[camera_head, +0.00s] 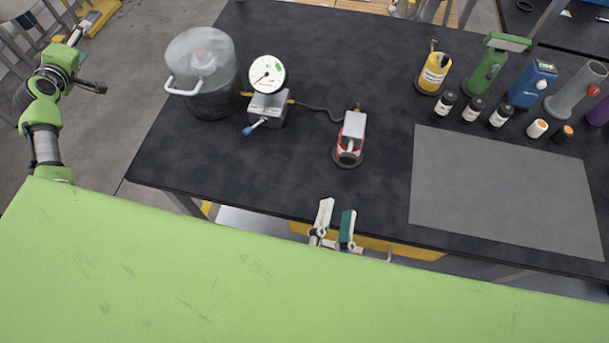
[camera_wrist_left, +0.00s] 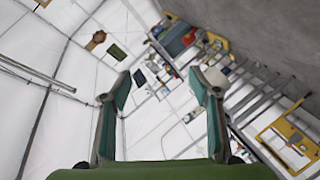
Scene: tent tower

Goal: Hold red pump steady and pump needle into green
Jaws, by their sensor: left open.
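The red pump (camera_head: 349,150) stands on the dark table with a grey handle or cover on top. A hose runs from it to a grey block (camera_head: 267,110) with a blue-tipped lever. The round white gauge (camera_head: 268,74) sits on this block; its red needle points lower left, and a green patch is at its right. My left gripper (camera_head: 88,60) is raised at the far left, away from the table; in the left wrist view (camera_wrist_left: 160,85) its fingers are apart and empty. My right gripper (camera_head: 337,208) is at the table's front edge, below the pump, fingers apart and empty.
A dark pot (camera_head: 211,104) with a clear lid stands left of the gauge. A grey mat (camera_head: 505,190) lies bare at the right. The table around the pump is clear.

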